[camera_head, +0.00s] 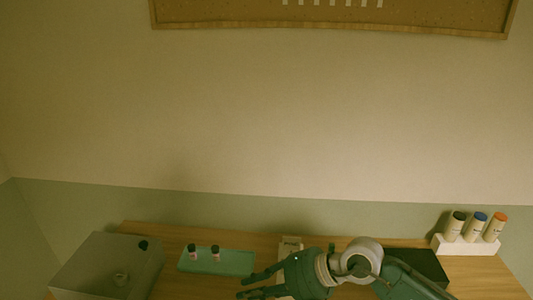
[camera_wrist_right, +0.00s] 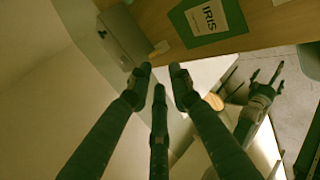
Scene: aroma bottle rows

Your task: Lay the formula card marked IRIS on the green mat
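The card marked IRIS (camera_wrist_right: 208,17) lies flat on the green mat (camera_wrist_right: 224,38) near the table's front edge in the right wrist view; a green border shows around it. The head view does not show this card. My right gripper (camera_head: 243,285) reaches in from the right over the table in the head view. In its wrist view, its fingers (camera_wrist_right: 160,75) are spread, with nothing between them, apart from the card. My left gripper (camera_wrist_right: 267,75) shows in the right wrist view with its fingers apart and empty, off the table; it is outside the head view.
A grey box (camera_head: 90,268) stands at the table's left. A teal tray (camera_head: 235,262) holds two small bottles. A pale upright piece (camera_head: 290,246) stands behind my right gripper. A dark box (camera_head: 429,264) and a white rack (camera_head: 466,246) with three capped bottles are at the right.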

